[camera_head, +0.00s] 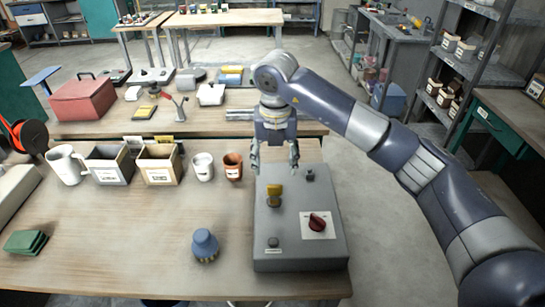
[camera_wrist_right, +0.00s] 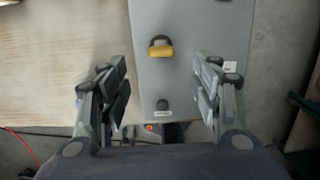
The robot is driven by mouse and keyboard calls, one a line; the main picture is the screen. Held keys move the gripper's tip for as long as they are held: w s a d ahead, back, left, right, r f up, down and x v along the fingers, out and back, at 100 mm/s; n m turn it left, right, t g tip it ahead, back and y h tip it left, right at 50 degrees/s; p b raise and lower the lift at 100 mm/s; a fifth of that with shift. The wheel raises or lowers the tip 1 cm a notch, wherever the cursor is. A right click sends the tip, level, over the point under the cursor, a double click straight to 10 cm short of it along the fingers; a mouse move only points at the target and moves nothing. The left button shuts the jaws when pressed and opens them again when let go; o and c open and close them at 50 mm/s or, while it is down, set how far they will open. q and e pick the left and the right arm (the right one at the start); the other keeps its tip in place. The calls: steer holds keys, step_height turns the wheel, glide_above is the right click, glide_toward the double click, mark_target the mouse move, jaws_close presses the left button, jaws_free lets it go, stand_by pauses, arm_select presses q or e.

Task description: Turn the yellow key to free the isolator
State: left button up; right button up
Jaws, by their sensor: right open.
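The yellow key (camera_head: 274,190) stands in the top of a grey control box (camera_head: 266,250) at the right end of the table. In the right wrist view the key (camera_wrist_right: 160,50) lies ahead of the fingers, near the middle. A red rotary knob on a white plate, which looks like the isolator (camera_head: 317,222), sits to the right of the key. My right gripper (camera_head: 275,163) is open and empty above the far part of the box, beyond the key. In the right wrist view its two fingers (camera_wrist_right: 163,90) are wide apart. My left gripper does not show.
A small dark knob (camera_head: 310,174) and another knob (camera_head: 273,242) are also on the box. A blue knob-shaped object (camera_head: 205,245) stands left of it. A brown cup (camera_head: 233,166), white cup (camera_head: 203,166) and two bins stand at the back. The table's middle is clear.

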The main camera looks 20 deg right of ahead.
mark_target(275, 185)
steer(key=f+p, duration=0.1)
steer(key=f, duration=0.2)
steer(key=f+p, duration=0.1)
steer(key=f, duration=0.2)
steer(key=w+f+p, duration=0.1)
steer(key=f, duration=0.1)
steer(key=shift+d+f, duration=0.2)
steer(key=shift+f, duration=1.1)
steer(key=c, duration=1.1)
steer(key=shift+c, duration=0.2)
